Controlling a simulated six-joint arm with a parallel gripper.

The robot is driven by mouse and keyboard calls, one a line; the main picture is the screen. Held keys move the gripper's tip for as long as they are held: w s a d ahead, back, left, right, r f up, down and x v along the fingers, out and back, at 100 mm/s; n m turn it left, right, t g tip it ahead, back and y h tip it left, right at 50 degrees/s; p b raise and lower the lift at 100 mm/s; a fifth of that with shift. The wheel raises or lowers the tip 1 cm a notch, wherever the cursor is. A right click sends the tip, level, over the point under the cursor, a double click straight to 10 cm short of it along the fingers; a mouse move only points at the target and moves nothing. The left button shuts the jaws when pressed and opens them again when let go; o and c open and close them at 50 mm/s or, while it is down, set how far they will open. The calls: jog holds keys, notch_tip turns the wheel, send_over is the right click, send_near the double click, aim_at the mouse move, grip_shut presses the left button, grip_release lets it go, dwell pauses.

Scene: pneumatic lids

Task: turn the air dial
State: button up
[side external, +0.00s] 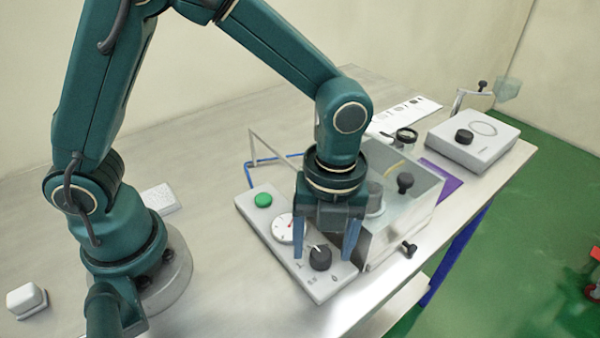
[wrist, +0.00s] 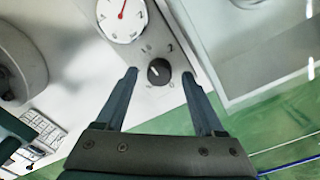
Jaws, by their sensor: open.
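The air dial (side external: 320,258) is a dark round knob with a pale pointer line, on a light grey control panel (side external: 322,290). It also shows in the wrist view (wrist: 159,72), between and a little beyond the fingertips. My gripper (side external: 324,252) points down over the panel, its two blue fingers open and apart on either side of the dial. In the wrist view my gripper (wrist: 160,76) is empty and no finger is seen touching the dial. A white gauge (side external: 284,229) with a red needle sits next to the dial, and a green button (side external: 263,201) is at the panel's far end.
A clear box (side external: 405,215) with a dark knob stands close to the right of the panel. A grey unit with a black knob (side external: 470,140) is at the back right. A white block (side external: 27,301) lies front left. The table's left middle is mostly free.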

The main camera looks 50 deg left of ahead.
jog(key=shift+f, duration=0.45)
grip_shut()
jog(key=shift+n, duration=0.3)
